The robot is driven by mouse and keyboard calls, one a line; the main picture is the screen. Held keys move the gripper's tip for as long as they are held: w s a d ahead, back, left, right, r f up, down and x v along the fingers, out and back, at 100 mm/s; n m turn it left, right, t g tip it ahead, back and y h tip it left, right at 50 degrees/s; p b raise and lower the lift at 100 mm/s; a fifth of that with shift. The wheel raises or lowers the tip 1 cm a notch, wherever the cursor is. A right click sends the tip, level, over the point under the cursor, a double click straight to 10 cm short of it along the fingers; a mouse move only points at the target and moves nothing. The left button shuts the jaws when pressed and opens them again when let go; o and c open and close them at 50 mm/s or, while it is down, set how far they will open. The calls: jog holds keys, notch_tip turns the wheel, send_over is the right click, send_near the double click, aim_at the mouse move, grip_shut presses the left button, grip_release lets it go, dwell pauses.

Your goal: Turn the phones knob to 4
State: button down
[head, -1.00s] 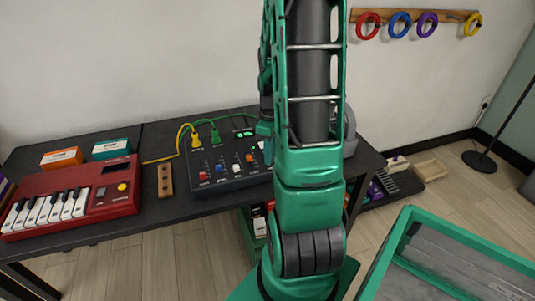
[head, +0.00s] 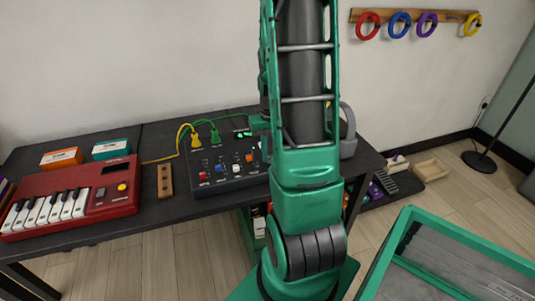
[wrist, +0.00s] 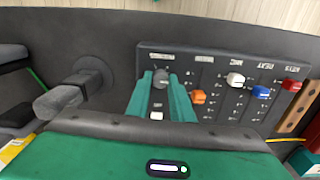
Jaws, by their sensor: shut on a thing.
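The dark mixer panel (head: 228,183) stands on the black table in the head view, partly hidden behind my arm. In the wrist view the panel (wrist: 222,115) appears turned around, with its slider labels upside down. The round dark phones knob (wrist: 161,78) is at the panel's left end there, below a small white label too blurred to read surely. My gripper (wrist: 160,86) is shut on the knob, one green finger on each side. The knob's pointer and scale numbers are too small to read. The knob is hidden in the head view.
White, orange, blue and red slider caps sit beside the knob, the orange one (wrist: 198,97) closest to my fingers. Grey headphones (head: 348,130) stand right of the mixer. Yellow and green cables (head: 214,134) plug in at its back. A red keyboard (head: 75,198) lies to the left.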

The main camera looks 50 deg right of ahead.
jog(key=m, duration=0.5)
jog(key=shift+m, duration=0.3)
jog(key=m, duration=0.5)
jog(key=shift+w+a, duration=0.1)
jog(key=shift+a, duration=0.05)
jog(key=shift+m, duration=0.3)
jog(key=c, duration=1.6)
grip_release()
jog(key=shift+o, duration=0.2)
notch_tip(320, 180, up, 11)
jog(key=shift+f, duration=0.1)
